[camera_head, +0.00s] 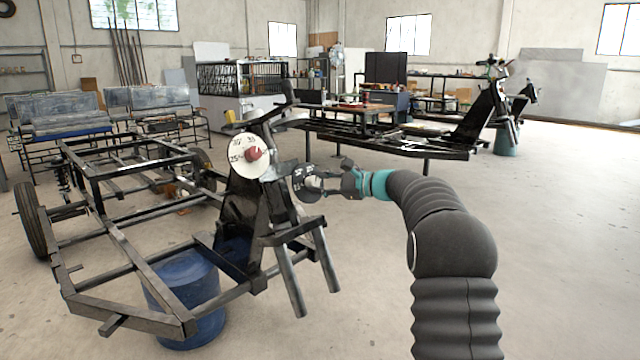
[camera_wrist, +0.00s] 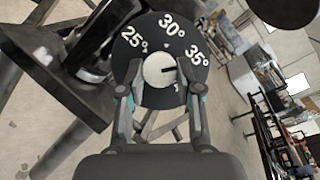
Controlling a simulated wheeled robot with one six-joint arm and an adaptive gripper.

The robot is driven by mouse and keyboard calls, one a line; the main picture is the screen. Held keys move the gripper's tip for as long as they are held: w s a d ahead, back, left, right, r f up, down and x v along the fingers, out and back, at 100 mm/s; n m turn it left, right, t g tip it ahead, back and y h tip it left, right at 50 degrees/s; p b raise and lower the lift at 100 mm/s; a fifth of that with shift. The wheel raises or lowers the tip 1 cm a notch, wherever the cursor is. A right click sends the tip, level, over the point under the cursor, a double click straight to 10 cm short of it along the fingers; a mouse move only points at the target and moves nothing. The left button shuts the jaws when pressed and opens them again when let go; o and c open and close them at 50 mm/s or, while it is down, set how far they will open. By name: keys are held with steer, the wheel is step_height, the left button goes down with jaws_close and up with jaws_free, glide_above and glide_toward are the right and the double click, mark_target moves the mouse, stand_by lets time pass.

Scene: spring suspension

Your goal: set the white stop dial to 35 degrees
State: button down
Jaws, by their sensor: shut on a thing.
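A black dial disc with a white knob stands on the frame in the head view (camera_head: 307,184). The wrist view shows the white knob (camera_wrist: 156,71) in the middle of the black disc (camera_wrist: 150,42), marked 25°, 30° and 35°. My gripper (camera_wrist: 159,90) is shut on the white knob, one finger on each side, and also shows in the head view (camera_head: 328,182). A second dial, a white disc (camera_head: 241,144) with a red knob (camera_head: 254,153), is just left of it.
The black vehicle frame (camera_head: 115,232) carries the dials and fills the left side. A blue drum (camera_head: 185,295) stands under it. Another black frame (camera_head: 385,138) and workbenches are behind. The floor at right is clear.

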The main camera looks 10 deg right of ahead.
steer(key=c, duration=0.8)
jaws_free()
steer(key=shift+o, duration=0.2)
steer(key=v, duration=1.2)
steer(key=shift+w, duration=0.1)
